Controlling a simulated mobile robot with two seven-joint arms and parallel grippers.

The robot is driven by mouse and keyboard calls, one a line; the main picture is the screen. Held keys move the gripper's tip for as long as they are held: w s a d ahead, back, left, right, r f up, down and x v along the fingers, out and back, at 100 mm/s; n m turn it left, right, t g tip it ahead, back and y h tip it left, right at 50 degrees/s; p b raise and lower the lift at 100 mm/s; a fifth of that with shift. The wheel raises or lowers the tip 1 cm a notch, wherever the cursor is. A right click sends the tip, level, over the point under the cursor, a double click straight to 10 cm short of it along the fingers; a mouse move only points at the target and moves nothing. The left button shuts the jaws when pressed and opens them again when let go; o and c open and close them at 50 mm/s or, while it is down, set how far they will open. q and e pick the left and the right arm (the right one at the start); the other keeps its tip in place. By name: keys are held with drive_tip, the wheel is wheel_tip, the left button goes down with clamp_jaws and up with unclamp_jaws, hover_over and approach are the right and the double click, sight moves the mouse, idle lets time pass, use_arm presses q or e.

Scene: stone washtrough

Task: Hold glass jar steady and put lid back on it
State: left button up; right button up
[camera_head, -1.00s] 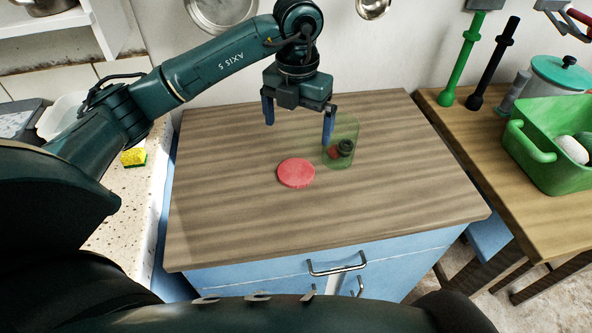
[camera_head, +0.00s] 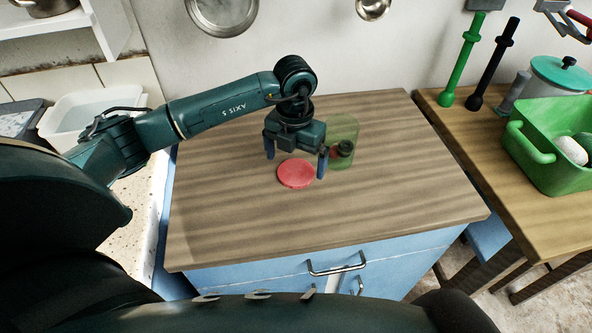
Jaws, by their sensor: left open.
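The green-tinted, see-through glass jar (camera_head: 343,131) stands upright on the wooden worktop (camera_head: 400,205). Small dark and reddish things lie inside it, near the bottom. The round red lid (camera_head: 296,174) lies flat on the worktop, to the left of the jar and nearer to me. My left gripper (camera_head: 295,166) is open and points down over the lid, with one blue finger on either side of it in the picture. Its right finger is close to the jar; I cannot tell if it touches. The gripper covers part of the jar's left side. My right gripper is not in view.
A green crate (camera_head: 535,150) with round things stands on the right table, beside a pot (camera_head: 560,80). Green (camera_head: 462,68) and black (camera_head: 492,68) upright tools stand behind. The front and right of the worktop are clear.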

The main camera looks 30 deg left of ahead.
sight(296, 173)
use_arm(q)
drive_tip(key=shift+f, duration=1.45)
drive_tip(key=c, duration=1.1)
